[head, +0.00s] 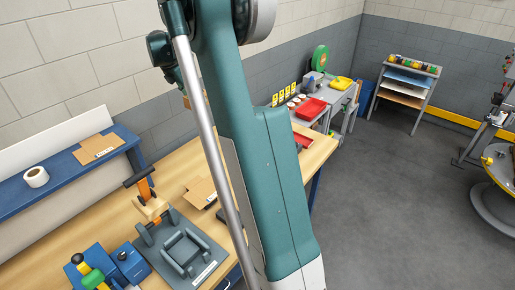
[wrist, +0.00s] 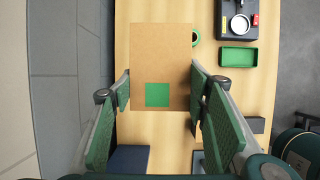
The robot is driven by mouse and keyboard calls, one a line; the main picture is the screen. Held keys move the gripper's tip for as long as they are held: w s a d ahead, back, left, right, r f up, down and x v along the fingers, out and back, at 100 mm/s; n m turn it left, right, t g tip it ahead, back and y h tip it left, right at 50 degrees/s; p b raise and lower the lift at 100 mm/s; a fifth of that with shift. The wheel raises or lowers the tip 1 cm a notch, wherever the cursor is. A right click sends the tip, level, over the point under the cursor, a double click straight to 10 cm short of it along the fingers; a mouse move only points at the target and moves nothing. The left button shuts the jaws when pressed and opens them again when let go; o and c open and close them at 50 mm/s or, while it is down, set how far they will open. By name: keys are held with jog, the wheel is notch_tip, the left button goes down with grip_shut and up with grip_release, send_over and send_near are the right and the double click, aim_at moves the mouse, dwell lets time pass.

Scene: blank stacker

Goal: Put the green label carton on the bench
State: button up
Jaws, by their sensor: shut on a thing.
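The green label carton (wrist: 160,55) is a brown box with a green square label, seen from above in the wrist view. My gripper (wrist: 160,90) has one green-padded finger on each side of it and is shut on it. The wooden bench (wrist: 212,110) lies beneath the carton; I cannot tell the gap between them. In the head view the bench (head: 120,222) runs along the wall, and my arm hides my gripper and most of the bench's far part.
In the wrist view a green tray (wrist: 238,57), a green ring (wrist: 196,37) and a dark device (wrist: 226,12) lie right of the carton. A blue item (wrist: 130,158) is below left. In the head view a grey fixture (head: 182,250) stands on the near bench.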

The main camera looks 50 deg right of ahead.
notch_tip(320, 180, down, 22)
jog(key=shift+f, duration=0.15)
send_near(207, 157)
jog(key=shift+d+f, duration=0.2)
jog(key=shift+d, duration=0.65)
jog(key=shift+f, duration=1.85)
jog(key=shift+f, duration=0.15)
jog(key=o, duration=0.9)
jog(key=shift+p, duration=0.3)
